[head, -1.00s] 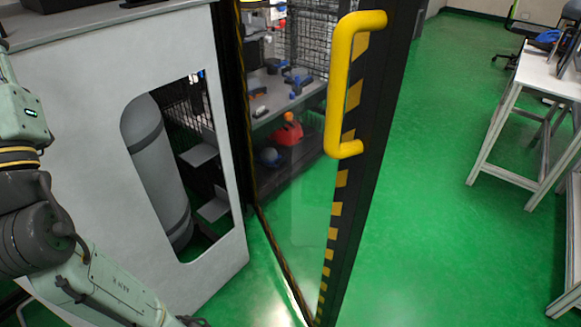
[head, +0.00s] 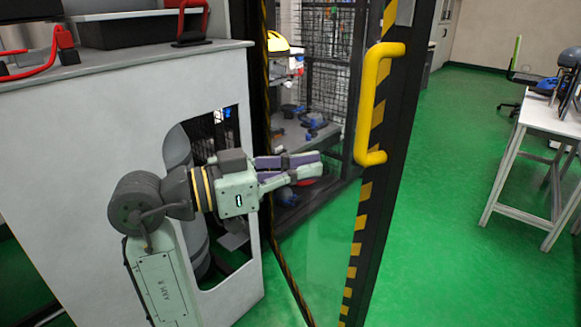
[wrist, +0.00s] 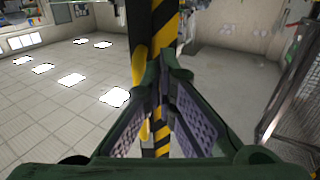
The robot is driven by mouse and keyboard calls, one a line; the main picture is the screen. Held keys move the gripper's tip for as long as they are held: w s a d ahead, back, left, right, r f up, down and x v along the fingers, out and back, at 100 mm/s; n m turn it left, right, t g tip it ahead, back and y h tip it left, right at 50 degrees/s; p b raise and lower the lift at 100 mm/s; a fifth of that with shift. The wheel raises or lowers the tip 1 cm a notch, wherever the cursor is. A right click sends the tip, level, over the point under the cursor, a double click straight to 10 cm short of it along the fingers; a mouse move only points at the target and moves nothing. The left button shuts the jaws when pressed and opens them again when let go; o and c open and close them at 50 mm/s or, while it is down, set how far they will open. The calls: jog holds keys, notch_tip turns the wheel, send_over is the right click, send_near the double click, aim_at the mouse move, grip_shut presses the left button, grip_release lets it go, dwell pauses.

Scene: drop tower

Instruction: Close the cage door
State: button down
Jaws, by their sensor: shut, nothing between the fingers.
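The cage door stands ajar in the head view, with a black and yellow striped edge post (head: 364,215) and a clear panel (head: 312,255). Its yellow handle (head: 371,105) is a bent bar on the post's upper part. In the wrist view my gripper (wrist: 168,58) points at the striped post (wrist: 163,40), with the yellow handle (wrist: 139,65) just left of the fingertips. I cannot tell whether they touch the door.
A white cabinet (head: 75,140) with a cut-out stands left, with a black tray (head: 125,30) and red-handled items on top. Inside the cage are shelves with blue tools (head: 315,122). Green floor (head: 440,180) is clear right of the door, up to a white table (head: 545,110).

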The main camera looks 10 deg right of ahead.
aim_at(357, 158)
jog(key=d, duration=0.3)
jog(key=w+d+p, duration=0.1)
jog(key=d, duration=0.5)
jog(key=shift+w, duration=0.3)
jog(key=shift+p, duration=0.3)
